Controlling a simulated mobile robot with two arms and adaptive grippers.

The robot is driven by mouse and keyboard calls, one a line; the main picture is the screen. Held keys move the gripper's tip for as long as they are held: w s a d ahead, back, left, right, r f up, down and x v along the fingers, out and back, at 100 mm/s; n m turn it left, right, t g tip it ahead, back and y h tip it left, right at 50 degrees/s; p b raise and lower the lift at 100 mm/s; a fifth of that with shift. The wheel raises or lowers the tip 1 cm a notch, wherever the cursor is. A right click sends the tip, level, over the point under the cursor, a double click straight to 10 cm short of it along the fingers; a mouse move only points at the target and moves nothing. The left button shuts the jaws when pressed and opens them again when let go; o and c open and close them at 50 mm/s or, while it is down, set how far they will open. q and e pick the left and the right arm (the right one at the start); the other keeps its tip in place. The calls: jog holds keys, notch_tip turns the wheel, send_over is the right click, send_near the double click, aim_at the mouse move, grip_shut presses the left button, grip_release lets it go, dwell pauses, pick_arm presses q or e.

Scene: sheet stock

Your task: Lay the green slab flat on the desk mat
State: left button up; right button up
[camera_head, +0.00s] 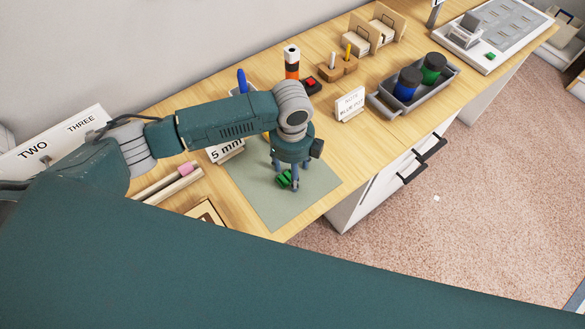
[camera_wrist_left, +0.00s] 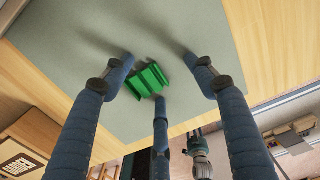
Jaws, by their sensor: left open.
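The green slab (camera_head: 284,179) is a small ridged green piece at the middle of the grey-green desk mat (camera_head: 268,208). In the left wrist view the slab (camera_wrist_left: 147,81) lies tilted in the picture over the mat (camera_wrist_left: 150,28); I cannot tell whether it lies fully flat. My left gripper (camera_head: 290,174) points down over the mat with its fingers around the slab. In the left wrist view the left gripper (camera_wrist_left: 159,74) is spread, with gaps between fingers and slab. One finger partly covers the slab in the head view.
A "5 mm" sign (camera_head: 226,151) stands at the mat's back-left edge. Pale rods (camera_head: 172,184) lie left. The mat's front is clear.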

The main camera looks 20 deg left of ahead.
pick_arm(q)
notch_tip(320, 180, up, 12)
jog(key=b, duration=0.2)
jog(key=shift+r, duration=0.2)
dwell(0.3)
